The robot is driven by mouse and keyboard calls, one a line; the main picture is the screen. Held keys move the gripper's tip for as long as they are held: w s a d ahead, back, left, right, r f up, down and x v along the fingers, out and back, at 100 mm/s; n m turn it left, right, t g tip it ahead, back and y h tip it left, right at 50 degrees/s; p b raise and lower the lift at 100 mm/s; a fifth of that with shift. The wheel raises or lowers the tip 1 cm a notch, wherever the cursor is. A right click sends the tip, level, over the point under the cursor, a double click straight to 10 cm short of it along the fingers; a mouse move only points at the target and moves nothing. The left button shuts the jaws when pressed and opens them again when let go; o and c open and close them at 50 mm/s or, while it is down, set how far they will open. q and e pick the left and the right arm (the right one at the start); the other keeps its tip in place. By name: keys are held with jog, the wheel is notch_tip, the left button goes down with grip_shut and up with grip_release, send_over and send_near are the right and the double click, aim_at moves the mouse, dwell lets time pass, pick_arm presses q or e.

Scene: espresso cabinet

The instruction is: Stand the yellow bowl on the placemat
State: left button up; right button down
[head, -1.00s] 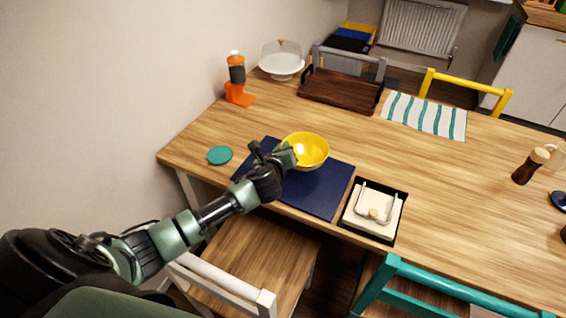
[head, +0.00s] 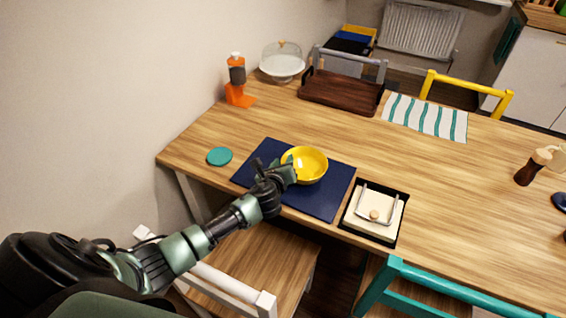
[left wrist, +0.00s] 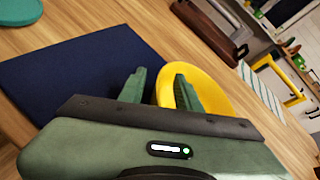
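The yellow bowl (head: 306,167) is upright over the far part of the dark blue placemat (head: 316,202) and appears to rest on it. In the head view its far rim overlaps the mat's far edge. My left gripper (head: 277,166) is at the bowl's left side. In the left wrist view the fingers of the left gripper (left wrist: 160,90) are apart, one over the placemat (left wrist: 75,75) and one over the inside of the bowl (left wrist: 208,82), with the near rim between them. A gap shows around the rim. My right gripper is out of view.
A teal coaster (head: 219,156) lies left of the mat. The table's middle is clear.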

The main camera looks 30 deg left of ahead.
pick_arm(q)
jog(key=v, duration=1.2)
jog(key=shift+p, duration=0.3)
jog(key=shift+r, duration=0.2)
